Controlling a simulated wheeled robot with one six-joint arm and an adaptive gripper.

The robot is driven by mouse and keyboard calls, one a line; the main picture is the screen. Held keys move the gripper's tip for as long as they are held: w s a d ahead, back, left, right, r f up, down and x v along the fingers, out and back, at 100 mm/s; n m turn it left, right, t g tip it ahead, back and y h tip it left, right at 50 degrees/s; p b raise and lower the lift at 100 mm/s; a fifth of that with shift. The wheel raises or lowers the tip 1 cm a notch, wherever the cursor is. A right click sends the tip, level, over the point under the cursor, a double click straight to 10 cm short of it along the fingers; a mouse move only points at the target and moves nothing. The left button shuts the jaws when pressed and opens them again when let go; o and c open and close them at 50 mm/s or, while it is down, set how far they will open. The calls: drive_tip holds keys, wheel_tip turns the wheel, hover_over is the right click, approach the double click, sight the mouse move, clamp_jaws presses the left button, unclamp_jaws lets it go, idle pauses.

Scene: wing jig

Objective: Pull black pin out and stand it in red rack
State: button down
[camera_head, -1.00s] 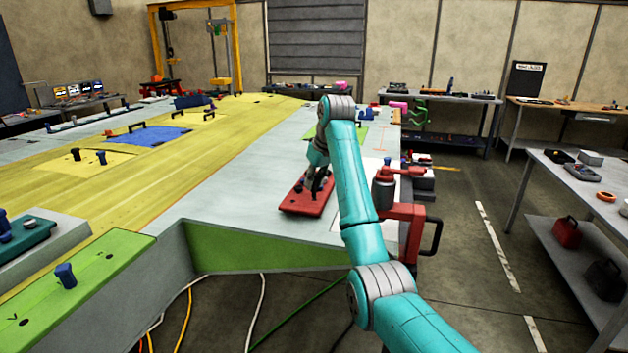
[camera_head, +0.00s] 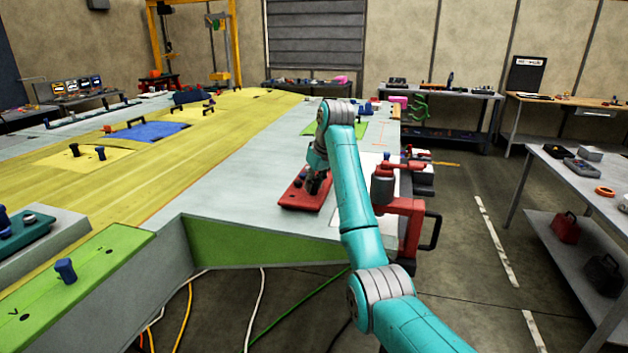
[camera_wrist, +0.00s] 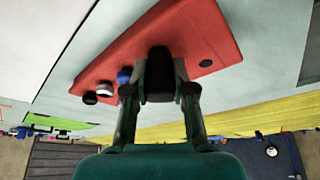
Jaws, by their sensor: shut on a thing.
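The red rack (camera_head: 296,199) lies on the grey table top. It also shows in the wrist view (camera_wrist: 205,35), with a black-topped, a white-topped and a blue-topped piece along its left part and a dark round hole at its right. My gripper (camera_head: 316,184) is over the rack, pointing down. In the wrist view my gripper (camera_wrist: 160,88) is shut on a black pin (camera_wrist: 160,72), whose head sits between the fingers. The pin's lower end is hidden, so I cannot tell whether it is inside the rack or just above it.
A red tool with a black handle (camera_head: 405,215) stands at the table's right edge, close beside my arm. A yellow panel (camera_head: 170,175) with a blue plate (camera_head: 150,131) spreads to the left. A blue pin (camera_head: 65,270) stands on the green strip at lower left.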

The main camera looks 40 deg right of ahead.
drive_tip(key=c, duration=0.9)
unclamp_jaws()
